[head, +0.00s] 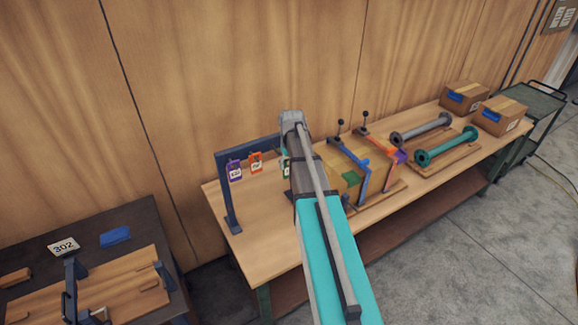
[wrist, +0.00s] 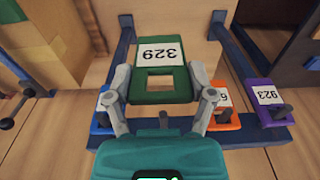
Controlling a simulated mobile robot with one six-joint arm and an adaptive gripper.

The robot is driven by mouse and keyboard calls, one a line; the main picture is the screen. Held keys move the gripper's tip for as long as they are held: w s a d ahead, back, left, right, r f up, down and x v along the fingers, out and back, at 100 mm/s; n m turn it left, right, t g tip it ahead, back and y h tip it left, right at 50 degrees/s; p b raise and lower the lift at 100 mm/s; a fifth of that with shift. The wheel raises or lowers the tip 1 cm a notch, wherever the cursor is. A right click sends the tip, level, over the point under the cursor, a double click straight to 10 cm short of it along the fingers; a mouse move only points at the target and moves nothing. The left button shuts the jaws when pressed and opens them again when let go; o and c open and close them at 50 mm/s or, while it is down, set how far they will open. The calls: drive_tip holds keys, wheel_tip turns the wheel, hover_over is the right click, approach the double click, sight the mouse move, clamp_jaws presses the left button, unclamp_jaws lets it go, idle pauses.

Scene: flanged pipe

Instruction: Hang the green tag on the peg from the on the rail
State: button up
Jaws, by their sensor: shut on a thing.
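The green tag (wrist: 182,94) fills the middle of the wrist view. It carries a white label reading 329 and has a square opening below the label. My gripper (wrist: 163,97) is shut on the tag, one finger at each side. The blue rail (wrist: 260,136) lies beyond and below it in the wrist view. In the head view the rail (head: 250,152) is a dark blue frame on the bench, its right part hidden by my arm. Only a sliver of green shows beside my arm there. A peg (wrist: 163,119) shows just below the tag.
A purple tag (head: 235,171) and an orange tag (head: 256,162) hang on the rail. Clamps (head: 362,175) with a box stand right of my arm. Grey and teal flanged pipes (head: 447,146) lie farther right, before cardboard boxes (head: 465,97). A dark table (head: 110,215) stands at left.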

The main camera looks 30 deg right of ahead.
sight(276, 150)
drive_tip(key=shift+w+a+f, duration=0.1)
drive_tip(key=shift+w, duration=1.85)
drive_tip(key=shift+w+f, duration=0.1)
drive_tip(key=shift+w, duration=1.8)
drive_tip(key=shift+w+a+f+b, duration=0.15)
drive_tip(key=shift+w+b, duration=0.15)
drive_tip(key=shift+w, duration=0.55)
drive_tip(key=shift+w+f, duration=0.1)
drive_tip(key=shift+w, duration=0.15)
drive_tip(key=o, duration=0.9)
drive_tip(key=shift+c, duration=0.2)
drive_tip(key=shift+f, duration=0.1)
drive_tip(key=shift+s+f+b, duration=0.3)
drive_tip(key=shift+f+b, duration=0.35)
drive_tip(key=shift+b, duration=0.1)
drive_tip(key=shift+s+f+b, duration=0.3)
drive_tip(key=shift+f+b, duration=0.35)
drive_tip(key=shift+b, duration=0.1)
drive_tip(key=shift+f, duration=0.1)
drive_tip(key=shift+s, duration=0.1)
